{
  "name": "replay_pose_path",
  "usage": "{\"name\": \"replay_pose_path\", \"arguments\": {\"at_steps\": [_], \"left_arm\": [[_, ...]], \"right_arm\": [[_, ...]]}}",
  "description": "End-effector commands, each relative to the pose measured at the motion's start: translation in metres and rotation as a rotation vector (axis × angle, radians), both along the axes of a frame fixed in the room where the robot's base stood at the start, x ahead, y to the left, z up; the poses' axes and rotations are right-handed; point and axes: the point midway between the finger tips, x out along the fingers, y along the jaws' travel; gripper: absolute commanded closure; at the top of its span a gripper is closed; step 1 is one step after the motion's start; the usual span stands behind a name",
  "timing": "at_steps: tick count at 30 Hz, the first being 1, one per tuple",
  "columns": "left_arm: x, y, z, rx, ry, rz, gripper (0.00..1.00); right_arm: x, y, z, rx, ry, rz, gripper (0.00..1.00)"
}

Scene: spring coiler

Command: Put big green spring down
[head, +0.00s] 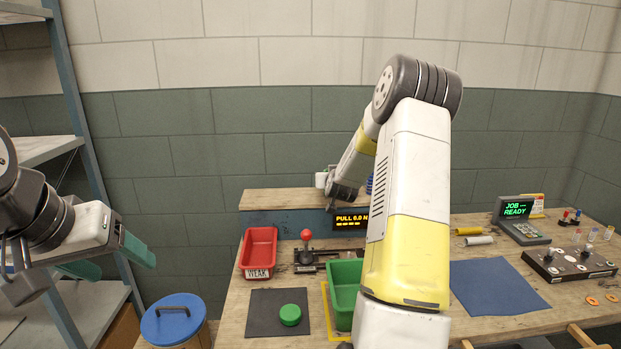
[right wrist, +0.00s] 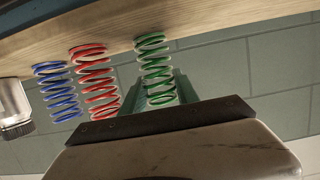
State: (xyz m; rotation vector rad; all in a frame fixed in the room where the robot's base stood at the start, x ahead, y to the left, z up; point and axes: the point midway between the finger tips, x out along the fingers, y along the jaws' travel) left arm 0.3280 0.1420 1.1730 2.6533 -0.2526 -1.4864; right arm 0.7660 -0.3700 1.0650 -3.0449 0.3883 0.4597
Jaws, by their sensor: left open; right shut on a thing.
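In the right wrist view a green spring (right wrist: 152,62) stands with its end at the wooden shelf (right wrist: 110,30), which shows upside down along the top. My right gripper (right wrist: 160,92) is shut on this green spring; its greenish fingers show beside the coils. A red spring (right wrist: 95,80) and a blue spring (right wrist: 57,92) stand beside it. In the head view my right arm hides the green spring and the gripper; a bit of the blue spring (head: 369,185) shows above the shelf (head: 285,199). My left gripper (head: 110,261) is open and empty at the left.
On the bench stand a red WEAK bin (head: 258,250), a green bin (head: 343,292), a red-knobbed lever device (head: 307,238) and a dark mat with a green button (head: 290,315). The blue mat (head: 497,286) is bare. A blue-lidded bin (head: 173,318) stands at left.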

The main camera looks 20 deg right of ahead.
Motion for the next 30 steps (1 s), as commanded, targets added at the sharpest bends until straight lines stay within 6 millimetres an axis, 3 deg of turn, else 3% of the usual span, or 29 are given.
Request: {"name": "replay_pose_path", "arguments": {"at_steps": [6,7,10,21,26,30], "left_arm": [[0.000,0.000,0.000,0.000,0.000,0.000,0.32],[0.000,0.000,0.000,0.000,0.000,0.000,0.32],[0.000,0.000,0.000,0.000,0.000,0.000,0.32],[0.000,0.000,0.000,0.000,0.000,0.000,0.32],[0.000,0.000,0.000,0.000,0.000,0.000,0.32],[0.000,0.000,0.000,0.000,0.000,0.000,0.32]], "right_arm": [[0.000,0.000,-0.003,-0.001,0.000,0.001,1.00],[0.000,0.001,-0.003,0.001,0.001,0.001,0.59],[0.000,0.000,-0.003,0.000,0.001,0.000,0.42],[0.000,0.000,0.002,0.000,-0.001,0.000,0.42],[-0.021,0.006,0.008,-0.001,-0.001,0.000,0.42],[-0.049,0.014,0.017,-0.003,0.000,0.002,0.42]]}}
